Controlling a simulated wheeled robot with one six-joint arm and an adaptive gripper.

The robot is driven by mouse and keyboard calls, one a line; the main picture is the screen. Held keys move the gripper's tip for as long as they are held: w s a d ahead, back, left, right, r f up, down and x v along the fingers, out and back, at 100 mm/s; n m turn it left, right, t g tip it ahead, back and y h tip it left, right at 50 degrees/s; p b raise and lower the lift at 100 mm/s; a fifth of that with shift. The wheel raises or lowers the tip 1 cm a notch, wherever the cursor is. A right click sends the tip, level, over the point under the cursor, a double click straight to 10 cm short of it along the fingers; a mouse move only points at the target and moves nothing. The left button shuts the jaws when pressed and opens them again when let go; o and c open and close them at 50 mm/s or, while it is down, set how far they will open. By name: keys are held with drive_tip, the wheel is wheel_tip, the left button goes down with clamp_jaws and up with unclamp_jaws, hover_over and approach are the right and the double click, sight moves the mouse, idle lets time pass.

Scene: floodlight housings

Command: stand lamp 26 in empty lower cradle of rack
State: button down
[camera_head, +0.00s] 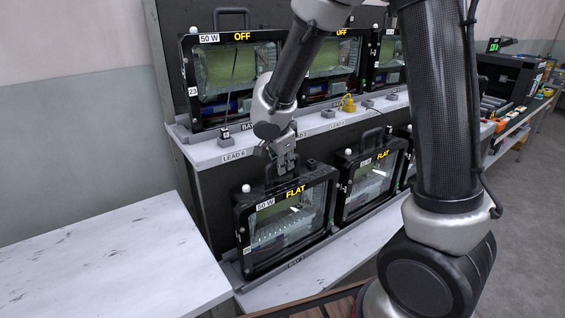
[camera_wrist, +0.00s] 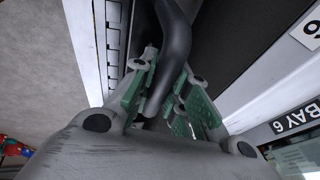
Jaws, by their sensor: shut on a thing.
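A black-framed floodlight (camera_head: 330,206) marked 50 W and FLAT is upright at the left end of the rack's lower shelf (camera_head: 300,285). I take it to be lamp 26, but its small number tag is too small to read. My gripper (camera_head: 284,164) is shut on its top handle, which shows in the wrist view as a dark bar (camera_wrist: 174,40) between the green finger pads (camera_wrist: 165,100). The lamp's base is at the shelf's cradle; I cannot tell whether it is fully seated.
Another FLAT lamp (camera_head: 344,190) stands close to the right. Upper lamps marked OFF (camera_head: 187,70) stand behind the lead ledge (camera_head: 205,153), close to my wrist. A yellow plug (camera_head: 348,104) sits on that ledge. A white table (camera_head: 110,260) is at left.

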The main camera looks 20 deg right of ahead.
drive_tip(key=shift+f, duration=0.45)
idle(1.2)
drive_tip(key=c, duration=1.3)
unclamp_jaws()
drive_tip(key=shift+s+f, duration=0.15)
drive_tip(key=v, duration=1.1)
drive_tip(key=s+d+r+n, duration=0.2)
drive_tip(key=s+d+n, duration=0.3)
drive_tip(key=s, duration=0.2)
drive_tip(key=s+d+r+n+y, duration=0.1)
drive_tip(key=s+d+r+n, duration=0.1)
drive_tip(key=s+d+n, duration=0.3)
drive_tip(key=s+d+r+n+y, duration=0.1)
drive_tip(key=s+d+r+n, duration=0.1)
drive_tip(key=s+d+n, duration=0.2)
drive_tip(key=shift+s+d+r+n, duration=0.15)
drive_tip(key=shift+s+d, duration=0.35)
drive_tip(key=shift+s, duration=0.55)
drive_tip(key=shift+s+d+r+n, duration=0.1)
drive_tip(key=shift+s+d, duration=0.45)
drive_tip(key=shift+s, duration=0.45)
drive_tip(key=shift+s+d+r+n, duration=0.15)
drive_tip(key=shift+s+d, duration=0.35)
drive_tip(key=shift+s, duration=0.55)
